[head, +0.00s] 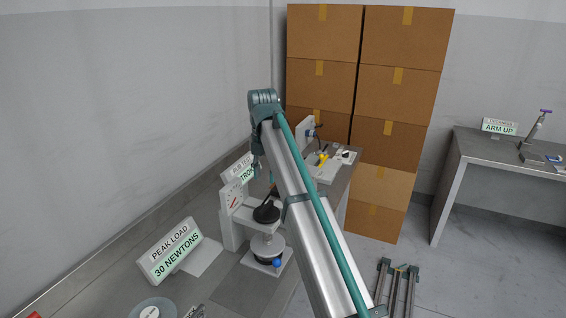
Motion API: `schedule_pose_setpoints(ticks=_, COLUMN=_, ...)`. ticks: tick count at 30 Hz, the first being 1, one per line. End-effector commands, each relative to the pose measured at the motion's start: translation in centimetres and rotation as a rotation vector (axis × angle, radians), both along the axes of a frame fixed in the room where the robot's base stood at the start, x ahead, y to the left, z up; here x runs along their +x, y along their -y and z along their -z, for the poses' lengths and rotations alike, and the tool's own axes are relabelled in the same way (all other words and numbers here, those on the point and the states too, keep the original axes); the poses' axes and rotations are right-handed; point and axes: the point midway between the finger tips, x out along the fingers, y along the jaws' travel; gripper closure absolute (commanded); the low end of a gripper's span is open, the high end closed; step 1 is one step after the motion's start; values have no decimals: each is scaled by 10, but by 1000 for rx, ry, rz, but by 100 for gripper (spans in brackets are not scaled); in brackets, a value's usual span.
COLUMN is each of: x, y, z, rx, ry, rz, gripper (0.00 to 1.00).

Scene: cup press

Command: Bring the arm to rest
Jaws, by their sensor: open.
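My arm's silver and teal link rises from the bottom edge to a dark teal joint near the top middle. Beyond the joint the arm drops and is mostly hidden behind that link. My gripper (272,188) shows only as a small dark shape beside the link, above the press area on the bench. It is open, and its fingertips are hard to make out. A white press stand (231,222) is on the bench with a black rounded part (266,213) below my gripper. I cannot tell whether they touch. A light round part and a blue knob (277,262) sit below it.
A sign reading "PEAK LOAD 30 NEWTONS" (171,252) stands at the bench's left. Another sign (240,170) is partly hidden. Stacked cardboard boxes (405,85) stand behind.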

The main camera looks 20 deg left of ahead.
Motion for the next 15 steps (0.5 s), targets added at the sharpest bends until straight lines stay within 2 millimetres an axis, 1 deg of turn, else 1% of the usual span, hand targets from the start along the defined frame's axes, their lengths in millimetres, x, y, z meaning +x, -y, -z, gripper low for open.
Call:
schedule_pose_setpoints(ticks=2, x=0, y=1, z=2, rx=0, ry=0, rz=6, gripper=58)
schedule_pose_setpoints(ticks=4, x=1, y=7, z=10, rx=-1, ry=-1, rz=35, gripper=58)
schedule_pose_setpoints(ticks=5, x=1, y=11, z=16, rx=-2, ry=-2, rz=57, gripper=58)
schedule_pose_setpoints(ticks=7, x=3, y=26, z=34, rx=-2, ry=-2, rz=136, gripper=58)
schedule_pose_setpoints(ticks=8, x=4, y=34, z=46, rx=-3, ry=-2, rz=182, gripper=58)
schedule_pose_setpoints(ticks=11, x=6, y=69, z=91, rx=-4, ry=-5, rz=382, gripper=58)
schedule_pose_setpoints(ticks=12, x=6, y=86, z=111, rx=-3, ry=-4, rz=479, gripper=58)
schedule_pose_setpoints(ticks=14, x=5, y=113, z=144, rx=-4, ry=-4, rz=636, gripper=58)
schedule_pose_setpoints(ticks=15, x=3, y=131, z=165, rx=-4, ry=-4, rz=742, gripper=58)
